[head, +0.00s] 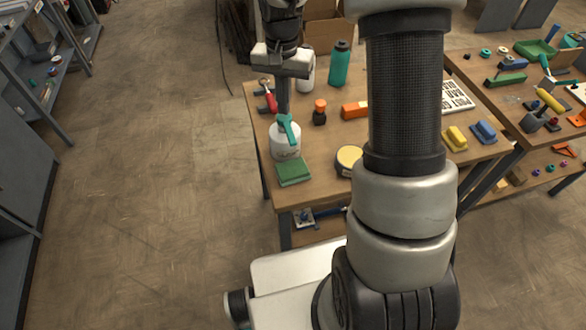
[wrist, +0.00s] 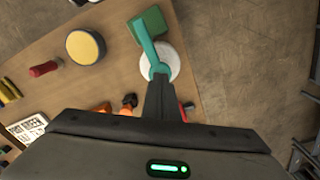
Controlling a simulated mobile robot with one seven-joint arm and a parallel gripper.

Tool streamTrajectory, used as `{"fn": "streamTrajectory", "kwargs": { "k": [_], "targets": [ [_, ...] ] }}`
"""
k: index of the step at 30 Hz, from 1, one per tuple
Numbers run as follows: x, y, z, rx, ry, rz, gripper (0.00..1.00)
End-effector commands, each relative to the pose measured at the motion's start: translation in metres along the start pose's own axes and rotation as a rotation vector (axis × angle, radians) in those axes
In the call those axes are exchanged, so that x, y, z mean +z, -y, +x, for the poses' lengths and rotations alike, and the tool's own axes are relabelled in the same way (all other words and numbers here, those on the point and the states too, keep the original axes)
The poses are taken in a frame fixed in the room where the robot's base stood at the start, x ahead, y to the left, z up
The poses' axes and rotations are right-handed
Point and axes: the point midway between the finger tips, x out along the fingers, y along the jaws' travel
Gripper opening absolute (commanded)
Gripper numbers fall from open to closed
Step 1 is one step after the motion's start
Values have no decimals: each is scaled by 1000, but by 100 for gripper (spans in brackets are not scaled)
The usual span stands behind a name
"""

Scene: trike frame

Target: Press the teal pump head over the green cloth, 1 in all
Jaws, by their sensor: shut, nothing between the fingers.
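The white pump bottle (head: 285,146) stands upright near the table's left edge, with a teal pump head (head: 287,127) on top. The teal nozzle points toward the green cloth (head: 294,172), which lies flat just in front of the bottle. My gripper (head: 284,112) points down with its fingers shut and empty, right over the pump head. In the wrist view the fingertips (wrist: 160,78) overlap the base of the teal pump head (wrist: 147,45), and the nozzle reaches over the green cloth (wrist: 152,20). I cannot tell whether the fingertips touch the pump head.
An orange-capped dark bottle (head: 319,112), a red-handled tool (head: 269,97) and a teal bottle (head: 340,63) stand or lie near the gripper. A round yellow-topped tin (head: 349,158) sits right of the cloth. The floor left of the table is clear.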

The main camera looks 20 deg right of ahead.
Motion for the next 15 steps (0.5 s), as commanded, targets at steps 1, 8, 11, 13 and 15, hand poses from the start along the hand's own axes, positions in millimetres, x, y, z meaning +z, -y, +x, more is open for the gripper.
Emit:
{"fn": "streamTrajectory", "kwargs": {
  "k": [1, 8, 11, 13, 15],
  "targets": [
    [0, 0, 0, 0, 0, 0, 0],
    [0, 0, 0, 0, 0, 0, 0],
    [0, 0, -2, 0, 0, 0, 0],
    [0, 0, -6, 0, -1, 0, 0],
    [0, 0, -12, -1, -1, 0, 0]
  ]
}}
